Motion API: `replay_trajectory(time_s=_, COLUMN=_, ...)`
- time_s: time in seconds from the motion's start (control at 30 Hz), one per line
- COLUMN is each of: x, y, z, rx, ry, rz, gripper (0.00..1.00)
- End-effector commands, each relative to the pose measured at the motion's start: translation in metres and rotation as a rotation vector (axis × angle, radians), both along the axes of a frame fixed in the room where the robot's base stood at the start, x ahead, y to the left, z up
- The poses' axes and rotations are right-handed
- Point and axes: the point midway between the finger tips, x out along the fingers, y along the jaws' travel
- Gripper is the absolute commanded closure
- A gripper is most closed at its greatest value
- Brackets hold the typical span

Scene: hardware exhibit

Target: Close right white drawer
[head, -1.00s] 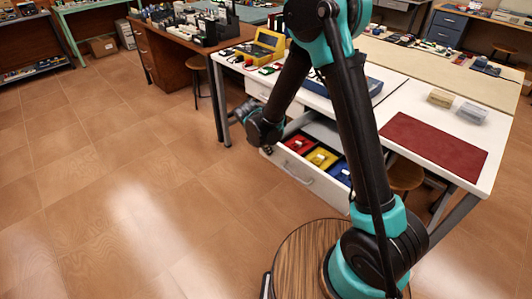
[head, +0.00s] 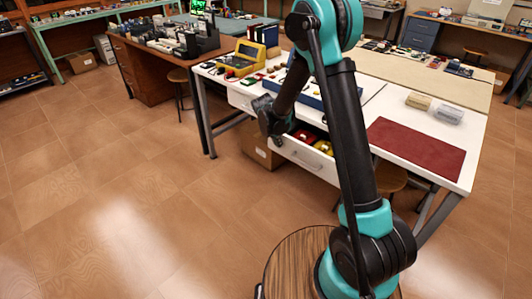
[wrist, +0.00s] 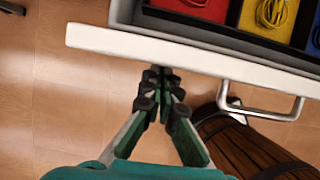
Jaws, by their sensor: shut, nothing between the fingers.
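The right white drawer (head: 312,160) is partly open under the white workbench (head: 405,125). Red and yellow trays (head: 323,147) show inside it. In the wrist view its white front panel (wrist: 120,43) crosses the top, with a metal handle (wrist: 262,113) to the right. My gripper (wrist: 160,74) is shut and empty. Its fingertips are at the front panel, left of the handle; they look touching or nearly so. In the head view my gripper (head: 277,143) is at the drawer's left end, and my arm hides part of the drawer's right side.
A second white drawer front (head: 240,101) to the left looks shut. A cardboard box (head: 258,150) stands on the floor under the bench. Stools (head: 178,78) stand near the tables. The floor at left is clear.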

Motion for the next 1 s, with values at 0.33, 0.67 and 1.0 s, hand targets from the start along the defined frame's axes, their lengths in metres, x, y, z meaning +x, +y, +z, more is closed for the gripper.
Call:
replay_trajectory(time_s=0.33, x=0.073, y=-0.058, z=0.0, rx=0.0, ry=0.0, rz=-0.003, gripper=1.0)
replay_trajectory(time_s=0.67, x=0.115, y=-0.089, z=0.0, rx=0.0, ry=0.0, rz=-0.001, gripper=1.0)
replay_trajectory(time_s=1.0, x=0.126, y=-0.098, z=0.0, rx=0.0, ry=-0.001, rz=0.0, gripper=1.0)
